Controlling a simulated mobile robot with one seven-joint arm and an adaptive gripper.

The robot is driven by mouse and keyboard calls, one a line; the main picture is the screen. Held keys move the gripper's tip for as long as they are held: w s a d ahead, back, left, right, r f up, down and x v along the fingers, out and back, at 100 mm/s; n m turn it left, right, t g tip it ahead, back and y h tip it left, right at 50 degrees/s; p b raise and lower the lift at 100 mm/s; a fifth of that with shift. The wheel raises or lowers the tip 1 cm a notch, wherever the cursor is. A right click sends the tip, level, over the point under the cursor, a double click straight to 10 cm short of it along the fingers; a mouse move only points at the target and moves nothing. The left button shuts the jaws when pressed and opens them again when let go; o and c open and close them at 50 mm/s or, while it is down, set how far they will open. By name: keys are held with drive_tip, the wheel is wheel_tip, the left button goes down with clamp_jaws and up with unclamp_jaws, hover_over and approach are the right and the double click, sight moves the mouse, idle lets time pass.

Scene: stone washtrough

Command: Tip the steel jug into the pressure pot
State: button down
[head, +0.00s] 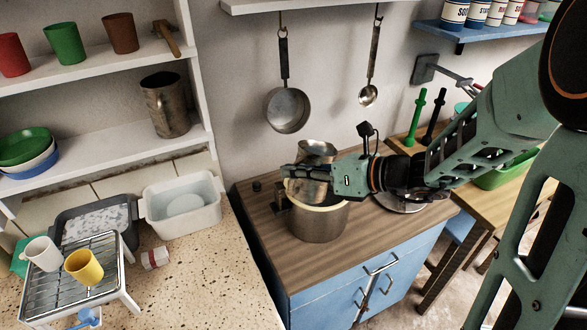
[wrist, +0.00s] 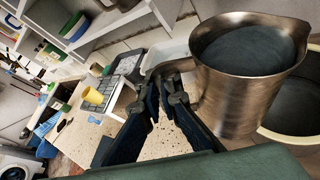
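The steel jug (wrist: 240,95) is held by its handle in my gripper (wrist: 172,100); the fingers close around the handle at its left side in the wrist view. Dark grey contents show inside the jug below its rim. In the head view the jug (head: 316,149) is partly hidden by my gripper (head: 300,178) and looks near upright. It is over the pressure pot (head: 318,226), a steel pot with a pale rim on the wooden counter. The pot's rim also shows at the right edge of the wrist view (wrist: 290,143), beside the jug.
A round metal disc (head: 405,203) lies right of the pot, partly under my arm. A pan (head: 287,110) and a ladle (head: 369,95) hang on the wall behind. A white basin (head: 181,218) and a wire rack (head: 75,280) stand left. A second metal jug (head: 166,106) stands on the shelf.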

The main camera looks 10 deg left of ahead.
sight(302, 159)
drive_tip(key=shift+w+d+r+m+g+y+p, duration=0.25)
drive_tip(key=shift+r+m+p, duration=0.2)
drive_tip(key=shift+p, duration=0.75)
drive_tip(key=shift+w+r+m+g+y+p, duration=0.15)
drive_tip(key=shift+w+r+m+p, duration=0.3)
drive_tip(key=shift+p, duration=0.7)
drive_tip(key=shift+w+d+r+m+g+y, duration=0.45)
drive_tip(key=shift+w+r+m, duration=0.15)
drive_tip(key=shift+m, duration=0.1)
idle(5.0)
